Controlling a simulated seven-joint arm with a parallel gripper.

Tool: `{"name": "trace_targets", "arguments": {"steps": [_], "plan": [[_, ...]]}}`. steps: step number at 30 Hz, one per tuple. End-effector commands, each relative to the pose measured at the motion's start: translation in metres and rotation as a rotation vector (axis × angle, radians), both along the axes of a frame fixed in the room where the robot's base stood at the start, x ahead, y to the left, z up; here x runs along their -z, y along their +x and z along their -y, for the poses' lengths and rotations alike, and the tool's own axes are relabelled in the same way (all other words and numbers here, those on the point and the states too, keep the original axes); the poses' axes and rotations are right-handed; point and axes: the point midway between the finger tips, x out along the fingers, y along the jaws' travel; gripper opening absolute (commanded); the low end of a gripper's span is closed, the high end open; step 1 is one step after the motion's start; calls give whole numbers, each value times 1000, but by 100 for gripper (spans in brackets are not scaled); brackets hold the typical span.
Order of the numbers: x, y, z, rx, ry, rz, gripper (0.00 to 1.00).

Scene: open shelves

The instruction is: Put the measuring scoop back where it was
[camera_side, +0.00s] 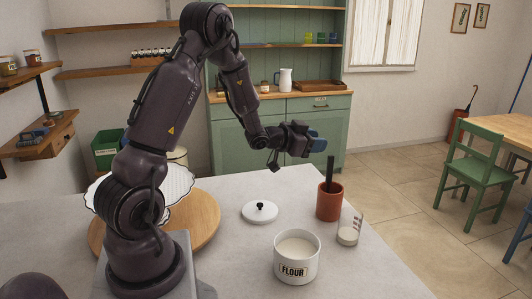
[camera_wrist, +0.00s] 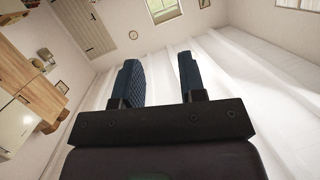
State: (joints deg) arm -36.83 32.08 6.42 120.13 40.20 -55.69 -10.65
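My gripper (camera_side: 316,145) is raised above the counter, pointing right. In the wrist view its two dark blue fingers (camera_wrist: 160,78) stand apart with nothing between them. A white canister labelled FLOUR (camera_side: 297,266) stands open near the front of the counter, with pale flour inside. Its white lid with a black knob (camera_side: 260,213) lies behind it. A terracotta pot (camera_side: 329,204) holds a dark upright handle (camera_side: 330,172); its lower end is hidden, so I cannot tell whether it is the measuring scoop. A small clear cup with reddish marks (camera_side: 348,234) stands beside the pot.
A round wooden board (camera_side: 207,222) with a white scalloped plate (camera_side: 180,187) lies at the left, partly behind my arm. The pale counter (camera_side: 225,262) is clear in front of the lid. A green dresser (camera_side: 240,133) and wall shelves stand behind.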

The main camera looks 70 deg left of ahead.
Motion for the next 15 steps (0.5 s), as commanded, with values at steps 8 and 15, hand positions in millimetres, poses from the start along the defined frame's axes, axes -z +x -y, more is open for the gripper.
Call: {"name": "trace_targets", "arguments": {"steps": [8,15], "plan": [[-92,-24,90,-134,1,-262,38],[-120,-113,187,-108,-119,-530,38]]}}
